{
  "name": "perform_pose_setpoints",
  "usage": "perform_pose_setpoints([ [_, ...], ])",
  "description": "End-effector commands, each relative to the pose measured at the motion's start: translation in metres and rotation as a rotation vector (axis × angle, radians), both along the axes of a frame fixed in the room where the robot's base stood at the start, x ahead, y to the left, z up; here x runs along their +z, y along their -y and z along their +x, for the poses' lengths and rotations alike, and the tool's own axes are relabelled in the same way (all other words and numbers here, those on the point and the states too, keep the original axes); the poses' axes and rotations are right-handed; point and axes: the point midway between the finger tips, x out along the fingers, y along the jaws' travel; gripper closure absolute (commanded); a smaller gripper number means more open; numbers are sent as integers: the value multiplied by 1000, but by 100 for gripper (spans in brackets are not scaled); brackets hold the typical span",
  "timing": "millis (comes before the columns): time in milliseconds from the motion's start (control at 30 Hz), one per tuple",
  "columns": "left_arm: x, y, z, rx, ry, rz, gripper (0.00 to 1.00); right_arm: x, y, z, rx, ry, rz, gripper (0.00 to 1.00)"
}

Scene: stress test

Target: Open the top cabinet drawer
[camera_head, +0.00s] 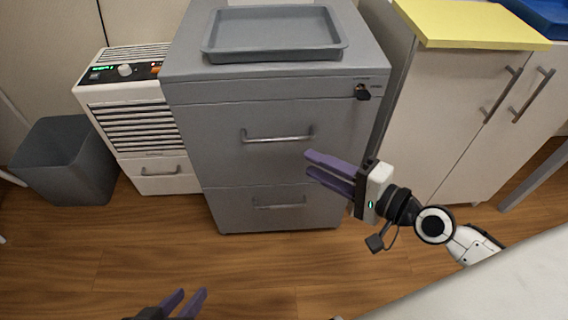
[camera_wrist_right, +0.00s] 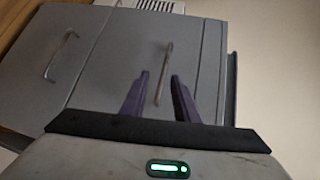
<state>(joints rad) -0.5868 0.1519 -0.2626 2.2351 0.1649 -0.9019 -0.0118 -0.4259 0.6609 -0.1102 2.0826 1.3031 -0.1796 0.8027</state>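The grey cabinet (camera_head: 190,120) has two drawers. Both look closed. The top drawer (camera_head: 215,150) has a metal bar handle (camera_head: 277,137); the lower drawer has another bar handle (camera_head: 279,204). My right gripper (camera_head: 307,162) is open and empty, in front of the cabinet, right of and slightly below the top handle in the head view. In the right wrist view, the top handle (camera_wrist_right: 163,75) appears between the two purple fingertips (camera_wrist_right: 160,76), seemingly beyond them; the exact gap is unclear. My left gripper (camera_head: 191,293) is open and empty at the bottom edge of the head view.
A grey tray (camera_head: 272,50) lies on the cabinet top. A white heater-like unit (camera_head: 140,125) and a grey bin (camera_head: 62,165) stand left. A yellow-topped white cabinet (camera_head: 445,120) stands right. Floor in front is clear.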

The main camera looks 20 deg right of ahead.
Motion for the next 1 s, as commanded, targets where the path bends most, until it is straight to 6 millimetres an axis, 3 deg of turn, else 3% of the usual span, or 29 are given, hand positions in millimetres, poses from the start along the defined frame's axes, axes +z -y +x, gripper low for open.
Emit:
perform_pose_setpoints([
  [33,-10,2,0,-6,-2,-3,69,-4,3,4,-6,-6,50,72],
  [267,-5,2,-1,-6,-1,-8,69,8,2,18,-21,-24,141,72],
  [700,-1,-3,-2,27,25,-12,69,-5,-35,82,-19,-24,136,72],
  [1000,-2,-3,-2,24,21,-11,69,-9,-44,98,-19,-26,133,72],
])
